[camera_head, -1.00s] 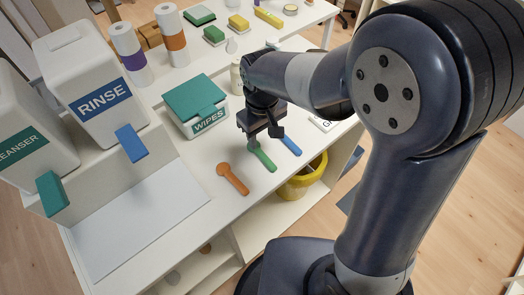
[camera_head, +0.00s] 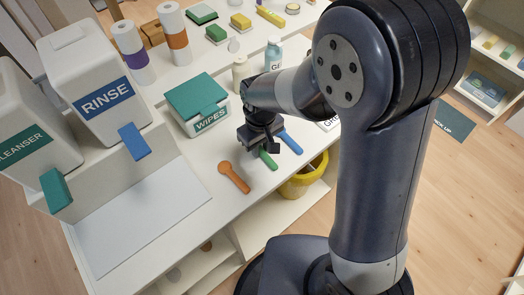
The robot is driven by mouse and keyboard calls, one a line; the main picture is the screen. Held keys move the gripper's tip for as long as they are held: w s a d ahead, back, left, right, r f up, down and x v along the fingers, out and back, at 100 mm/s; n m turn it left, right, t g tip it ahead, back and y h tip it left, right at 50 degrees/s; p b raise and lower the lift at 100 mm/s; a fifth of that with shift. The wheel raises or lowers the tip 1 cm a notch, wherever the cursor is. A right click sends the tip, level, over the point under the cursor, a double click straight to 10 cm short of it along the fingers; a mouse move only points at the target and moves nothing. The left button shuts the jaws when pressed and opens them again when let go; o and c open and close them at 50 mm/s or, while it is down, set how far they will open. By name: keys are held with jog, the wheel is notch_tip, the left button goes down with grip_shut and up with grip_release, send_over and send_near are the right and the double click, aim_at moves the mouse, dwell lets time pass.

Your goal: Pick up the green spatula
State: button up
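The green spatula (camera_head: 268,159) lies on the white table between an orange spatula (camera_head: 234,177) and a blue spatula (camera_head: 290,141). My gripper (camera_head: 261,147) points down right over the green spatula and hides its far end; only the handle's near part shows. From this view I cannot tell the gap between the fingers, or whether they touch the spatula.
A WIPES box (camera_head: 197,104) with a teal lid stands left of my gripper. RINSE (camera_head: 100,92) and CLEANSER (camera_head: 27,144) dispensers stand at the left. A yellow bucket (camera_head: 305,180) is below the table's right edge.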

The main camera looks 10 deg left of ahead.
aim_at(261, 150)
grip_shut()
notch_tip(261, 150, up, 10)
dwell(0.6)
jog(key=shift+c, duration=1.3)
grip_release()
grip_shut()
